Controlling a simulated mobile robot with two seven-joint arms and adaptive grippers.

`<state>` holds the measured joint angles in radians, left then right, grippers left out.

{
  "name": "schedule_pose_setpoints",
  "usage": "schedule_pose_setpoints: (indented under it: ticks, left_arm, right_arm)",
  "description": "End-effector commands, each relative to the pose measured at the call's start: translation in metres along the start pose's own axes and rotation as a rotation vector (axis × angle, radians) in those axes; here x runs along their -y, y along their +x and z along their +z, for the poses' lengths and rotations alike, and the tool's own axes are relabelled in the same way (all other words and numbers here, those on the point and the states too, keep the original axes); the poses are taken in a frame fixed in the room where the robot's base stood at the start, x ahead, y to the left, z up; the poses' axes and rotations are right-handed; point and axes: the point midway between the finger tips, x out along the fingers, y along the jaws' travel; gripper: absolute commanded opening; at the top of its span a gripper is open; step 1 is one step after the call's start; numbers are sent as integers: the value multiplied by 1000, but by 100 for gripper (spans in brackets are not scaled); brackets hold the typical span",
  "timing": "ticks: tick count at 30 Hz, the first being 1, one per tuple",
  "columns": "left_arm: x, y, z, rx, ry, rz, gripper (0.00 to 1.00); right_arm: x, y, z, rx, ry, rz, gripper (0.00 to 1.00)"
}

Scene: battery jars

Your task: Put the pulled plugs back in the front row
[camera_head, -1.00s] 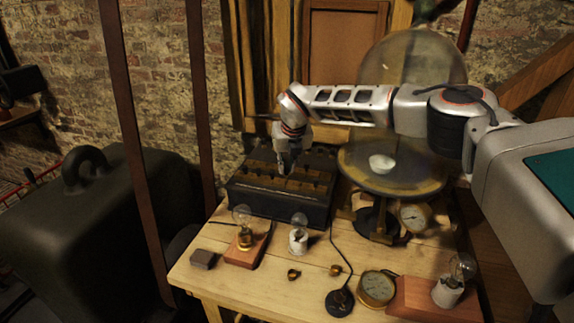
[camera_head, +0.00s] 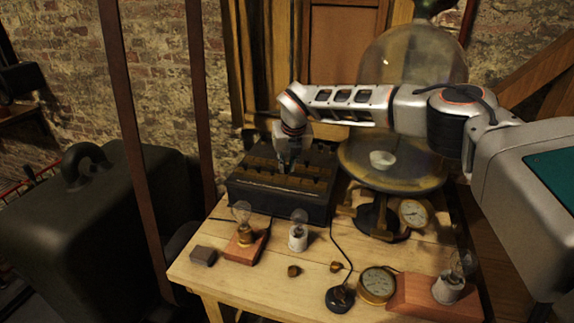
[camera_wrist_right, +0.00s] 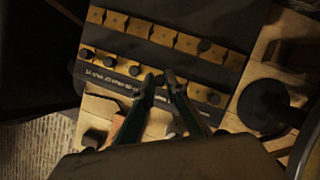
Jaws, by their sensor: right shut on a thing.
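The dark resistance box (camera_head: 280,203) stands at the back of the wooden table, with rows of brass blocks on its top. In the right wrist view, the front row of brass blocks (camera_wrist_right: 118,68) holds several dark plugs (camera_wrist_right: 108,60). My right gripper (camera_head: 283,172) is over the box top, pointing down. In the right wrist view its fingertips (camera_wrist_right: 160,79) are at the front row, shut on a dark plug mostly hidden between them. My left gripper is not in view.
Two small brass pieces (camera_head: 293,271) (camera_head: 337,267) lie on the table front. Bulbs on stands (camera_head: 244,235) (camera_head: 298,237), a dark block (camera_head: 203,256), a key (camera_head: 339,299) and a gauge (camera_head: 376,285) surround them. A glass bell jar (camera_head: 410,90) stands right of the box.

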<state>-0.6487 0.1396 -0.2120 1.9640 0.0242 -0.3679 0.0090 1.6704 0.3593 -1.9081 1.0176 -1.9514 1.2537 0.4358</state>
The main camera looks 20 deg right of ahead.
Motion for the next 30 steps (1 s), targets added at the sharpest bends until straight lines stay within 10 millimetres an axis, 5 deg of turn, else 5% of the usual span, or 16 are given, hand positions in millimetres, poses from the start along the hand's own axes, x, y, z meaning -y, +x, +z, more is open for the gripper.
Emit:
schedule_pose_setpoints:
  ticks: [30]
  left_arm:
    - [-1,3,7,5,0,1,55]
  right_arm:
    - [0,10,-4,0,1,0,0]
